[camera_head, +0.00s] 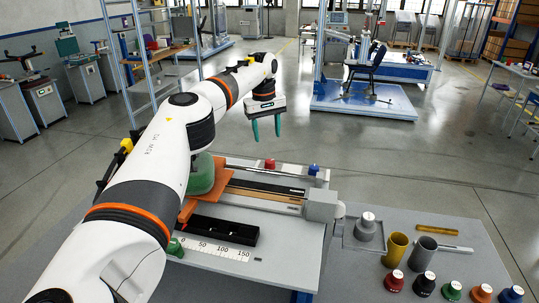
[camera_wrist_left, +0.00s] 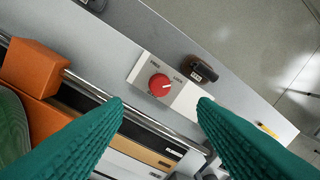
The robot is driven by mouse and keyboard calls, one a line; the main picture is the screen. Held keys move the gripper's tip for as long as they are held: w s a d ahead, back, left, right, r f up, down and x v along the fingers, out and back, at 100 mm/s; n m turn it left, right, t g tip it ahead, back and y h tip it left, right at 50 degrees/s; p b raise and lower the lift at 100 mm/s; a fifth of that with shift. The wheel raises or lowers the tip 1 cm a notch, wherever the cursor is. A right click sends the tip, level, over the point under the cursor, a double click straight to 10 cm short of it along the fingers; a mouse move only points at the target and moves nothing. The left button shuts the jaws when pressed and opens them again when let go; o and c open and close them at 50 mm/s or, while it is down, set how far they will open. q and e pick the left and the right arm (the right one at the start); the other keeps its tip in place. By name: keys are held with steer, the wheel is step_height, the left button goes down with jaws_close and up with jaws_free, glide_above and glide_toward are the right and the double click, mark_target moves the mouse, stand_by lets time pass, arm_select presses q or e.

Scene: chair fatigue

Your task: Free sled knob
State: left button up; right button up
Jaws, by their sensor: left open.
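The red sled knob (camera_wrist_left: 159,85) sits on a white plate lettered at both ends, apparently FREE at left and LOCK at right. Its white mark faces right, toward the LOCK lettering. In the head view the red knob (camera_head: 270,163) is at the back edge of the bench rig. My left gripper (camera_head: 266,133) hangs above it, with its green fingers pointing down. In the left wrist view my left gripper (camera_wrist_left: 160,112) is open and empty, its fingers apart on either side below the knob. It is not touching the knob. My right gripper is not in view.
An orange carriage block (camera_wrist_left: 35,75) and a green dome (camera_head: 203,174) sit left of the knob, by the rail (camera_head: 262,192). A dark labelled part (camera_wrist_left: 200,69) lies right of the knob. A black tray (camera_head: 215,230) and several coloured knobs lie nearer.

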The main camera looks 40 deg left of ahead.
mark_target(269, 161)
arm_select(q)
steer(key=f, duration=0.3)
steer(key=f+p, duration=0.1)
steer(key=f, duration=0.2)
steer(key=f+p, duration=0.1)
steer(key=f, duration=0.2)
steer(key=shift+w+d, duration=0.1)
steer(key=shift+w, duration=0.15)
steer(key=shift+d+f, duration=0.1)
steer(key=shift+f, duration=0.3)
steer(key=shift+f, duration=0.1)
steer(key=shift+c, duration=1.3)
steer(key=c, duration=0.7)
